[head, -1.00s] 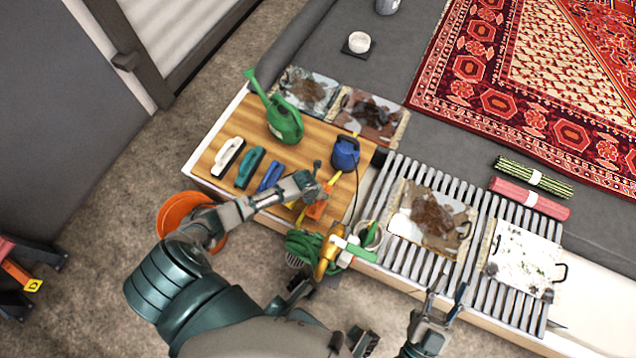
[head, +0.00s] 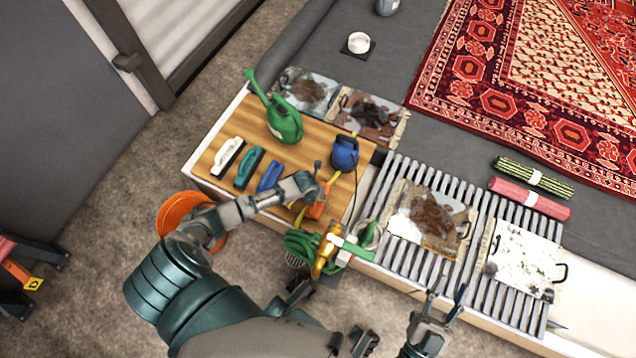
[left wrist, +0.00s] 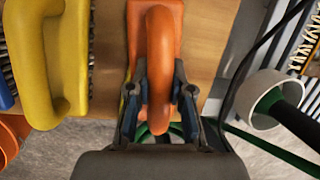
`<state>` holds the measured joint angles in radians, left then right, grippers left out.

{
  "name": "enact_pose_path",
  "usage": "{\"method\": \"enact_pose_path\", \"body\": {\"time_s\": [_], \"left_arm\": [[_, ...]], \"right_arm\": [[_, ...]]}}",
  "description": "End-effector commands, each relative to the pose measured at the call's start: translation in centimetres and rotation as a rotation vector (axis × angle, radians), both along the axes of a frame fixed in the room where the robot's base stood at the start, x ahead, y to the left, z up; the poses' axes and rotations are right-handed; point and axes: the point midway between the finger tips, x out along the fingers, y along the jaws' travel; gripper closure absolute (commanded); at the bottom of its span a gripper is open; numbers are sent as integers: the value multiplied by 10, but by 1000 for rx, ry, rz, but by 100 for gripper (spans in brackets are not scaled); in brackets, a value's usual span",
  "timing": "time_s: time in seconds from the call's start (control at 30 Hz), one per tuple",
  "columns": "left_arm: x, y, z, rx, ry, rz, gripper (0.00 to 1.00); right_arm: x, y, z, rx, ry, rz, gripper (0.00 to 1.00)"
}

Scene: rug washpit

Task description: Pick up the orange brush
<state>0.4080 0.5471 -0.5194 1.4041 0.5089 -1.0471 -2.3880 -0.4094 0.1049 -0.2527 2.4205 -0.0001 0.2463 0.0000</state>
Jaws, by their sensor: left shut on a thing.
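The orange brush (head: 317,207) is at the front right of the wooden board (head: 225,145), partly hidden by my left gripper in the head view. In the left wrist view, the orange brush (left wrist: 158,50) stands upright in the picture, its looped handle between the two fingers. My left gripper (left wrist: 160,100) is shut on that handle. Whether the brush touches the board cannot be told. My right gripper (head: 443,300) is open and empty, at the front of the slatted grate (head: 480,280).
A yellow brush (left wrist: 70,60) lies just left of the orange one. Blue (head: 270,176), teal (head: 249,168) and white (head: 227,156) brushes stand further left. A green hose (head: 305,243) and a brass nozzle (head: 328,250) are close in front. A blue container (head: 345,152) stands behind.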

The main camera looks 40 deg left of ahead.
Motion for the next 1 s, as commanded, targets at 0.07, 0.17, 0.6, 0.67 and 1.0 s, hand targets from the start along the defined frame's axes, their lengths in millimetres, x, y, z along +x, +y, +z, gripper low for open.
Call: {"method": "enact_pose_path", "body": {"time_s": [0.07,0.17,0.6,0.67,1.0], "left_arm": [[0,0,0,-1,-1,0,100],[0,0,2,-3,-2,0,100],[4,2,82,0,-11,-2,100],[4,2,99,1,-12,-1,100],[2,1,168,-2,-6,-1,100]], "right_arm": [[0,0,0,0,0,0,60],[0,0,1,0,-1,0,60],[10,-3,-45,-131,408,1,60],[8,-6,-59,-160,508,0,60],[-28,-25,-124,-280,960,-7,60]]}}
